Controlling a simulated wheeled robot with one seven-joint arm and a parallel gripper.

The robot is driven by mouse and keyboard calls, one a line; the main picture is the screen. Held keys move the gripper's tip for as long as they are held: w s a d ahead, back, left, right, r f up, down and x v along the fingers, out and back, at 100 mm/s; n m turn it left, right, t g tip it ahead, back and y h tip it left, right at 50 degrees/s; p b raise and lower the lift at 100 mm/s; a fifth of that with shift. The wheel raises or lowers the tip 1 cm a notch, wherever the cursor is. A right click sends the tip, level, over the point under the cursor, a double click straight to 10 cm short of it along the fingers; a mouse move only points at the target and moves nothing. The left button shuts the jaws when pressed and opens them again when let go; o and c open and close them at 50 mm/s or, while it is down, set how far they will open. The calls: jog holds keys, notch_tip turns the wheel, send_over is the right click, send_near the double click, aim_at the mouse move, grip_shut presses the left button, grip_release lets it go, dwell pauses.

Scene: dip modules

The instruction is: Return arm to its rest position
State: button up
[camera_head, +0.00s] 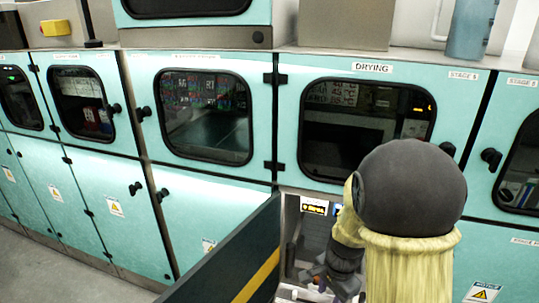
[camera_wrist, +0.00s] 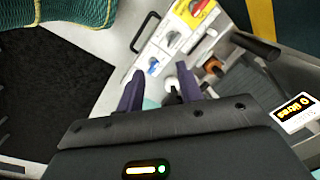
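My gripper (camera_wrist: 160,85) shows in the wrist view with its two dark purple fingers apart. Small white and dark items show beyond and between the fingers, and nothing is clearly clamped. In the head view my arm, with a dark round joint and a yellowish cover, reaches down in front of the drying module (camera_head: 372,68). The gripper end (camera_head: 328,284) is low in that view, near a white tray surface, and partly hidden by my arm.
Teal cabinets with dark windows and black handles line the back. A dark panel with a yellow stripe (camera_head: 257,276) stands left of my arm. A small lit display (camera_wrist: 296,112) is at right.

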jog(key=s+r+n+t, duration=0.1)
jog(key=s+r+n, duration=0.4)
jog(key=n, duration=0.6)
jog(key=shift+s+r+n+t+h, duration=0.3)
jog(key=shift+s+t, duration=0.1)
jog(key=shift+s, duration=0.85)
